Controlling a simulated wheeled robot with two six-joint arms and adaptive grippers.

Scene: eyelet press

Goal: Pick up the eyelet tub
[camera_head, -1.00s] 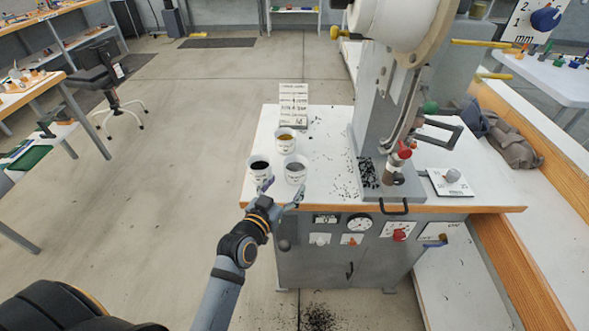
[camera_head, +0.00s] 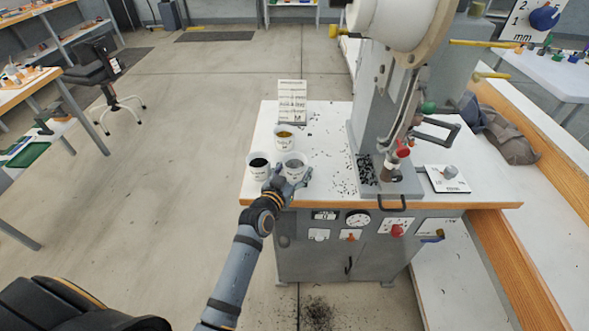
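Three small white tubs stand near the left edge of the press bench. One tub with grey contents (camera_head: 295,162) is at the front right, one with black contents (camera_head: 259,164) at the front left, and one with brass-coloured contents (camera_head: 284,136) behind them. Labels are too small to read. My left gripper (camera_head: 291,176) is at the tub with grey contents, its fingers spread, one on the left side and one on the right. Whether the fingers touch the tub cannot be told. The tub stands upright on the bench. My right gripper is out of view.
The eyelet press (camera_head: 383,120) stands right of the tubs, with dark bits scattered at its base. A card holder (camera_head: 292,100) stands behind the tubs. A white plate with a grey knob (camera_head: 446,180) lies at the right. The bench's wooden front edge (camera_head: 330,204) is close below the gripper.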

